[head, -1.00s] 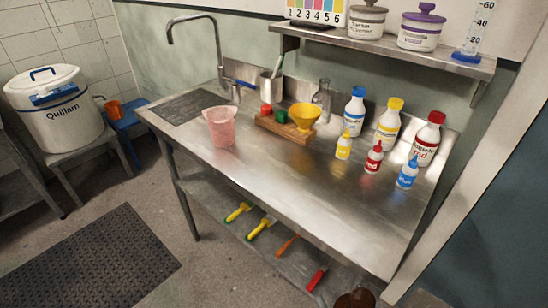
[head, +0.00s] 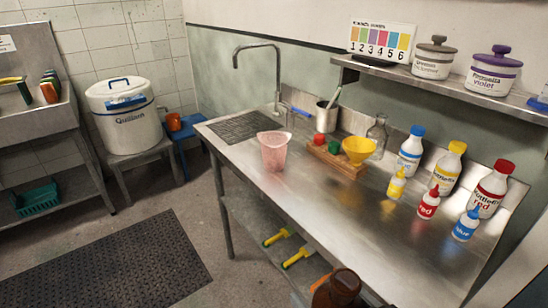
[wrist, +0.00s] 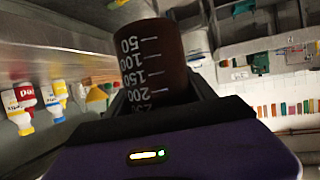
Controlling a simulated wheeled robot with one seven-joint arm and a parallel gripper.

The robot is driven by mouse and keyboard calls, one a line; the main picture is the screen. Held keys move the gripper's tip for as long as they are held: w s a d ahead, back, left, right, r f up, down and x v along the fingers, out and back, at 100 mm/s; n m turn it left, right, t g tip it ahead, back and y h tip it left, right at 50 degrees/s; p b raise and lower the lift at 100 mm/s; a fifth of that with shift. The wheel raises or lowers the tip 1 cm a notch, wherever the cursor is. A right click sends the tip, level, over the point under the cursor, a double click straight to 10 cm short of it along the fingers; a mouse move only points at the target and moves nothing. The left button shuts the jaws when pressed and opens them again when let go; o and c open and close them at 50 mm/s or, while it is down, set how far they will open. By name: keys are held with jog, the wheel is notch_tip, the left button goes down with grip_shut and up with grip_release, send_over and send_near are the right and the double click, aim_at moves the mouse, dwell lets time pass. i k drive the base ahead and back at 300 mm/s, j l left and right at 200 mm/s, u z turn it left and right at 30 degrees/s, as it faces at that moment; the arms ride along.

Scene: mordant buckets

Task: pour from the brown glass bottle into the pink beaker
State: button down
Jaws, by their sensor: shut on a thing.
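The brown glass bottle (head: 338,287) shows at the bottom edge of the head view, in front of the steel table's near edge; its lower part is cut off. In the wrist view the brown bottle (wrist: 153,58), with white volume marks, stands between the dark jaws of my gripper (wrist: 165,92), which is shut on it. The pink beaker (head: 274,152) stands upright on the table, left of the wooden block, well apart from the bottle. The beaker's inside cannot be made out clearly.
The steel table (head: 300,215) is clear in front of the beaker. A wooden block (head: 337,160) carries a yellow funnel (head: 359,150). Several dye bottles (head: 487,190) stand at the right. A tap (head: 262,65) rises behind the beaker. A glass flask (head: 377,135) stands behind the funnel.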

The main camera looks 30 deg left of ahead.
aim_at(273, 144)
jog(key=i+j, duration=0.15)
jog(key=j, duration=0.2)
jog(key=i+j, duration=0.2)
jog(key=j, duration=0.2)
jog(key=i+j, duration=0.15)
jog(key=j, duration=0.2)
jog(key=i+j, duration=0.15)
jog(key=j, duration=0.25)
jog(key=i+j, duration=0.15)
jog(key=j, duration=0.2)
